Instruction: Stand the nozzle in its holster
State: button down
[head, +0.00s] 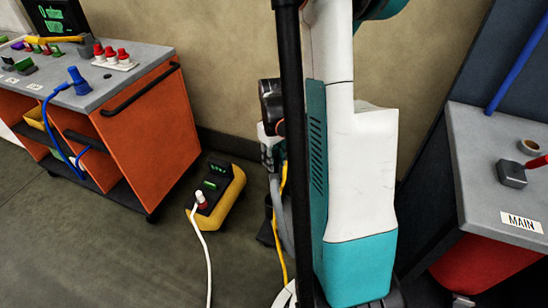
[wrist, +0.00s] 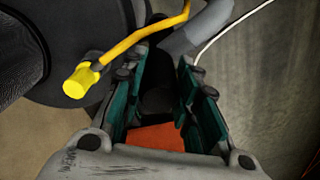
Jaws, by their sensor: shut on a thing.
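My gripper (wrist: 165,62) fills the middle of the wrist view, its green-padded fingers on both sides of a dark piece that I take for the nozzle (wrist: 158,103). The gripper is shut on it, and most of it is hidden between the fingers. A grey hose (wrist: 200,30) runs past the fingertips; its join to the nozzle is hidden. In the head view my gripper (head: 270,152) shows only in part behind a black pole, with the grey hose (head: 281,205) hanging below. I cannot make out the holster for certain in either view.
An orange cart (head: 145,130) with a grey top stands at left. A yellow power box (head: 232,190) with a white cable sits on the floor. A grey-topped cabinet (head: 480,190) stands at right. A yellow plug (wrist: 82,80) on a yellow cable is left of the fingers.

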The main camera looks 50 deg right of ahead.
jog(key=shift+f, duration=1.4)
jog(key=c, duration=1.2)
grip_release()
jog(key=shift+o, duration=0.2)
notch_tip(320, 180, up, 12)
jog(key=shift+f, duration=0.1)
